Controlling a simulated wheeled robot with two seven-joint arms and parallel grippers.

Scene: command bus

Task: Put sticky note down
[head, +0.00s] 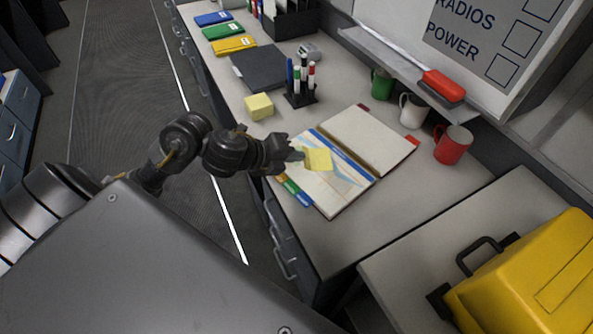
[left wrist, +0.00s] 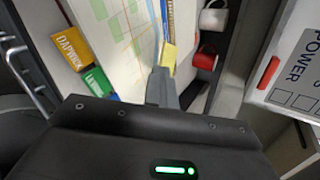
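A yellow sticky note (head: 318,159) is at the fingertips of my left gripper (head: 298,155), over the map page of an open book (head: 335,192) on the desk. In the left wrist view the fingers (left wrist: 161,85) are together, with the sticky note (left wrist: 169,54) sticking out past their tips. I cannot tell whether the note touches the page. A yellow sticky note pad (head: 259,106) sits on the desk behind the gripper. My right gripper is not in view.
A pen holder (head: 301,92) stands behind the book. Green, white and red mugs (head: 453,145) line the whiteboard side. A yellow case (head: 535,280) is at the lower right. Coloured labels (head: 293,190) show at the book's near left edge. Front desk surface is clear.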

